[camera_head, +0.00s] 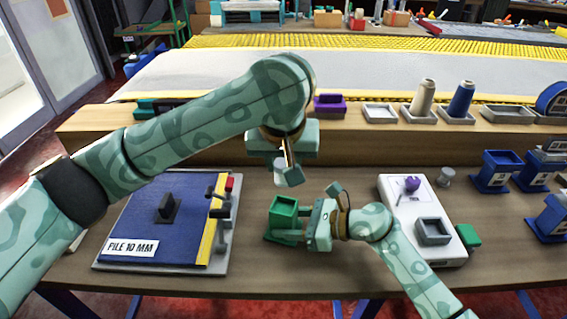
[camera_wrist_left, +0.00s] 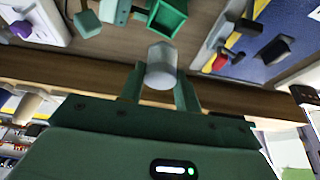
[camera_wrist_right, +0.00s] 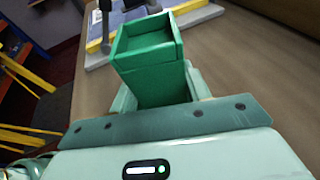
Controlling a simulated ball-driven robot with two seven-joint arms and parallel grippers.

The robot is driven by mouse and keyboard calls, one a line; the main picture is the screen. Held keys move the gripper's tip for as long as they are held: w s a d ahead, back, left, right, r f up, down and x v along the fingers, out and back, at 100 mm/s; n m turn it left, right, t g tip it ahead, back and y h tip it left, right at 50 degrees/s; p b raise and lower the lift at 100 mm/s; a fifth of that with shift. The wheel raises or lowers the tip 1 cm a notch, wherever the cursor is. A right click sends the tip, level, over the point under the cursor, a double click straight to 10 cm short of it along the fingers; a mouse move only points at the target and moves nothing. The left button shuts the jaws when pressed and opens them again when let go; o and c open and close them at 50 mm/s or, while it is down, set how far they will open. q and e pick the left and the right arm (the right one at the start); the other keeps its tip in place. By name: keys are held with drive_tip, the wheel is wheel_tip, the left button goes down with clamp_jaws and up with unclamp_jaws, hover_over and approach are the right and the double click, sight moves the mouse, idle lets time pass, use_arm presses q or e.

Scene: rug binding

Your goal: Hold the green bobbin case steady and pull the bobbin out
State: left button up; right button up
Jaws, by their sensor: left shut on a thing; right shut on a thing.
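The green bobbin case (camera_head: 284,213) stands upright on the table in the head view, with its open top facing up. My right gripper (camera_head: 309,226) is shut on its side; the right wrist view shows the case (camera_wrist_right: 148,62) between the fingers, its top recess looking empty. My left gripper (camera_head: 287,164) is shut on a pale grey bobbin (camera_head: 289,177) and holds it above the case, apart from it. In the left wrist view the bobbin (camera_wrist_left: 161,66) sits between both fingertips, with the green case (camera_wrist_left: 167,16) beyond it.
A blue board (camera_head: 150,226) with a yellow strip and "PILE 10 MM" label lies to the left. A white device (camera_head: 446,250) with a purple knob and grey tray stands right. Spools and trays line the raised wooden shelf (camera_head: 370,140) behind.

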idle(0.3)
drive_tip(key=o, duration=0.9)
drive_tip(key=shift+c, duration=0.2)
drive_tip(key=v, duration=1.2)
drive_tip(key=shift+s+f, duration=0.1)
